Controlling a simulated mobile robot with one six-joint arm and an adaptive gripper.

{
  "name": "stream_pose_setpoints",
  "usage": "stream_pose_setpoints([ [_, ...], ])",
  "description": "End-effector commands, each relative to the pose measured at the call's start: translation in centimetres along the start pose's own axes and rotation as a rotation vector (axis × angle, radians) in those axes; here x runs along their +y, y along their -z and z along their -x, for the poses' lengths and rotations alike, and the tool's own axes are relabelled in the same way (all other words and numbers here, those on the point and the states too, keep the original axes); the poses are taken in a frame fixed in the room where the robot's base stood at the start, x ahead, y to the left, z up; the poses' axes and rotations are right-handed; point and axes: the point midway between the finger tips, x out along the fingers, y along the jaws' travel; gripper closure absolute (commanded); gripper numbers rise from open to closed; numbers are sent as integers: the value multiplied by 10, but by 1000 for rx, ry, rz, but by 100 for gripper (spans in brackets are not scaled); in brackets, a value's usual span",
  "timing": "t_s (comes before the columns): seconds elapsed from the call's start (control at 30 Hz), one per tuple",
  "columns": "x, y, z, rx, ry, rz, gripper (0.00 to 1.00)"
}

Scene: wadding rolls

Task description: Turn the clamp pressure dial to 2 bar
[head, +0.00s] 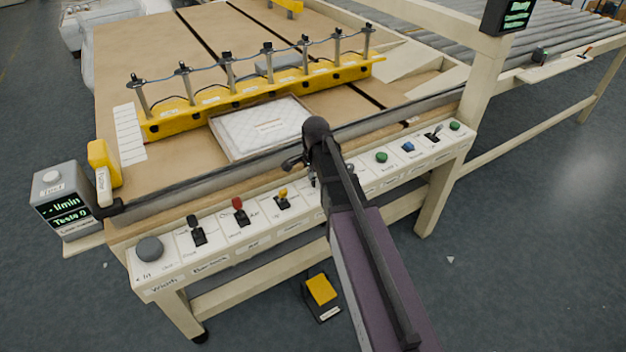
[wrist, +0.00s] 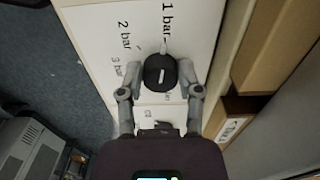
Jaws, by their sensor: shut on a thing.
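The black clamp pressure dial (wrist: 160,73) is in the middle of the wrist view, on a white panel. Its white line runs up and down the picture, towards the "1 bar" label (wrist: 167,20). The "2 bar" label (wrist: 124,36) is up and left of the dial, and the "3 bar" label (wrist: 117,67) is to its left, partly covered by a finger. My gripper (wrist: 161,68) is shut on the dial, one finger on each side. In the head view my gripper (head: 300,168) is over the front control panel, and my arm hides the dial.
The control panel (head: 225,236) also carries a black lever (head: 197,230), a red lever (head: 239,210), a yellow lever (head: 282,199), a green button (head: 382,158) and a blue button (head: 408,147). A yellow clamp bar (head: 215,107) and white wadding (head: 262,128) are behind. A foot pedal (head: 321,290) is below.

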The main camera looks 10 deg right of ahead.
Motion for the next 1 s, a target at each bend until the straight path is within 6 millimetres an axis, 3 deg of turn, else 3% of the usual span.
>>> stream_pose_setpoints([
  [1.0,5,6,0,8,-10,135,100],
])
